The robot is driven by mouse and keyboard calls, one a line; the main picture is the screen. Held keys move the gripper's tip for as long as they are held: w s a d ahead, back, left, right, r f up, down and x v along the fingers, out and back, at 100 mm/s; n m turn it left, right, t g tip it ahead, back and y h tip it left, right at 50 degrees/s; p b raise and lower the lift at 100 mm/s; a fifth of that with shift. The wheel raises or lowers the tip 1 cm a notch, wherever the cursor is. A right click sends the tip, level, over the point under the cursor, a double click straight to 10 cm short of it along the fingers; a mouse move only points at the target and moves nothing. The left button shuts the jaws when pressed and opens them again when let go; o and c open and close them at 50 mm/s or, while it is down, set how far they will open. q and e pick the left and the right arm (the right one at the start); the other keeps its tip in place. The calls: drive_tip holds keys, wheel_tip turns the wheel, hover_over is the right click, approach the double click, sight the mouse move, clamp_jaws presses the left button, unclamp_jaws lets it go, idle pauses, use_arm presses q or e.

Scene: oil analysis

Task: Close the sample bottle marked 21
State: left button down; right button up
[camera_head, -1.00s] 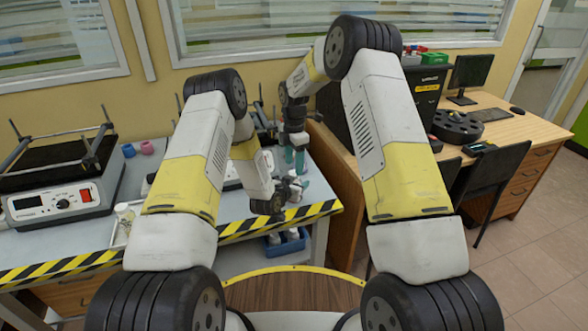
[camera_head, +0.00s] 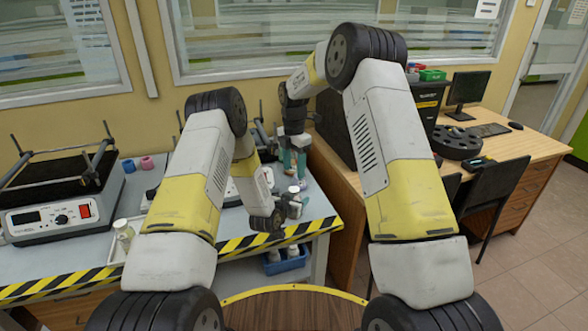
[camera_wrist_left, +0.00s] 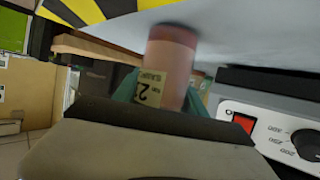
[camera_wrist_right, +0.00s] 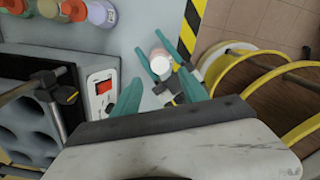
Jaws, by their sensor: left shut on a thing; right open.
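The sample bottle (camera_wrist_left: 176,62) is pinkish, with a dark band at its visible end and a pale label; a "2" is readable and the rest is unclear. My left gripper (camera_head: 293,198) is shut on it, with teal fingers on both sides, near the bench's front edge. In the right wrist view, a small round pale top (camera_wrist_right: 160,64) shows by the left fingers; whether it is capped is unclear. My right gripper (camera_head: 293,160) is open above and behind the left one. Its spread teal fingers (camera_wrist_right: 160,75) have nothing between them at the tips.
A blue bin (camera_head: 286,260) with bottles sits below the bench. A desk and chair stand at the right.

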sight(294, 189)
drive_tip(key=shift+f, duration=4)
clamp_jaws()
drive_tip(key=shift+m, duration=1.8)
drive_tip(key=shift+o, duration=0.4)
unclamp_jaws()
